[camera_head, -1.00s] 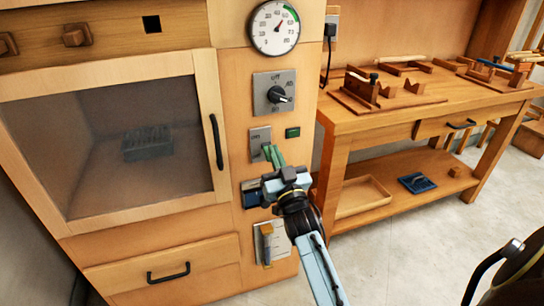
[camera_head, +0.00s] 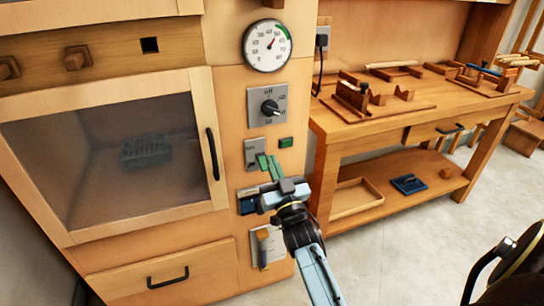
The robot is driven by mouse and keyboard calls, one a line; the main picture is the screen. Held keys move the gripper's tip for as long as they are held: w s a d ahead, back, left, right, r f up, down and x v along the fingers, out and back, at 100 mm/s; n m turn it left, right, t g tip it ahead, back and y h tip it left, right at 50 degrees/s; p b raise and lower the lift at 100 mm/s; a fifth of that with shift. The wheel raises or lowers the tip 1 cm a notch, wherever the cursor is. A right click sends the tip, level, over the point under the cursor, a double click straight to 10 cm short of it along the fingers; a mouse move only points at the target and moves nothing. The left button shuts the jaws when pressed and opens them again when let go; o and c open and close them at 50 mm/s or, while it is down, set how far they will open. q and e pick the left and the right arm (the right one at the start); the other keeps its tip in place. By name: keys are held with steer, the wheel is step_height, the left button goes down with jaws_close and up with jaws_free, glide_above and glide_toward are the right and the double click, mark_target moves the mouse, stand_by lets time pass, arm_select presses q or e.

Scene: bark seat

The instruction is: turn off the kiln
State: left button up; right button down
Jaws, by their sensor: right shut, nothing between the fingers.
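The kiln is a wooden cabinet with a dark glazed door (camera_head: 110,150) on the left. On its right-hand panel are a round gauge (camera_head: 267,46), a dial plate with a black knob (camera_head: 269,107), a small grey switch plate (camera_head: 254,152) and a green rectangular indicator (camera_head: 286,142). My right gripper (camera_head: 267,164) is shut and empty. Its green fingertips are at the lower right of the switch plate and overlap it in the picture. I cannot tell whether they touch it. The switch plate is partly hidden behind the fingers. My left gripper is not in view.
A black door handle (camera_head: 212,154) stands out left of the controls. A blue item on the panel is partly behind my gripper. A wooden workbench (camera_head: 400,116) with tools stands close on the right. Bare floor lies in front of it.

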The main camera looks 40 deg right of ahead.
steer(key=s+a+f, duration=0.1)
steer(key=s+f, duration=0.4)
steer(key=f, duration=0.1)
steer(key=shift+s+a+f, duration=0.15)
steer(key=shift+s+a, duration=0.05)
steer(key=shift+s, duration=0.1)
